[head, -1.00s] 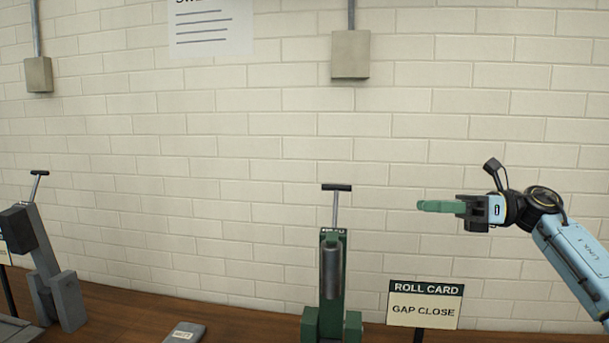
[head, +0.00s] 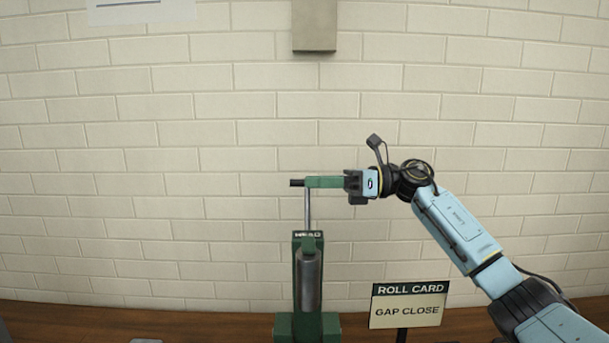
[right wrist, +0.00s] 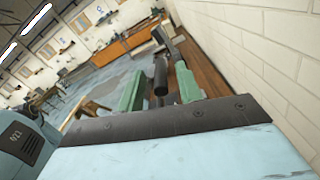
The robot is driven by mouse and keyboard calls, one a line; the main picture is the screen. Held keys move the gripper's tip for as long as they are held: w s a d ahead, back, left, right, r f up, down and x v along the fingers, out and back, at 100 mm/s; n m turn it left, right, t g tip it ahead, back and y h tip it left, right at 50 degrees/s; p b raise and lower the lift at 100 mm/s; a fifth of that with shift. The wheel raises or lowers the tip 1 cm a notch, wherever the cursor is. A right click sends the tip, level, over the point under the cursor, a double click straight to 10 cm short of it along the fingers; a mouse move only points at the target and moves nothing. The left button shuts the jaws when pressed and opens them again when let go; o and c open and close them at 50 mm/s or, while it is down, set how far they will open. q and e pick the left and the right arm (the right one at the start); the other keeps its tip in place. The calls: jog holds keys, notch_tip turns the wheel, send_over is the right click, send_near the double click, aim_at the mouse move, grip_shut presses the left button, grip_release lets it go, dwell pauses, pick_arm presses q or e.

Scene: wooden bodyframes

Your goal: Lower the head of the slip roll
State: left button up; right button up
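The slip roll (head: 297,270) is a green upright stand with a vertical grey cylinder (head: 309,280) on its front and a small label on top. A thin metal rod rises from it to a dark crossbar handle (head: 297,183). My right gripper (head: 312,182) is level with the handle and hides most of it, leaving only its left end showing. In the right wrist view the two green fingers of the right gripper (right wrist: 160,88) stand apart, with the dark handle (right wrist: 160,72) between them and gaps visible beside it. My left gripper is not in view.
A sign (head: 408,304) reading "ROLL CARD, GAP CLOSE" stands right of the slip roll on the wooden bench (head: 250,322). A white brick wall (head: 190,200) is behind, with a grey box (head: 314,25) above. The air left of the handle is clear.

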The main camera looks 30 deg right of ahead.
jog(key=shift+x, duration=1.45)
jog(key=shift+c, duration=0.2)
grip_shut()
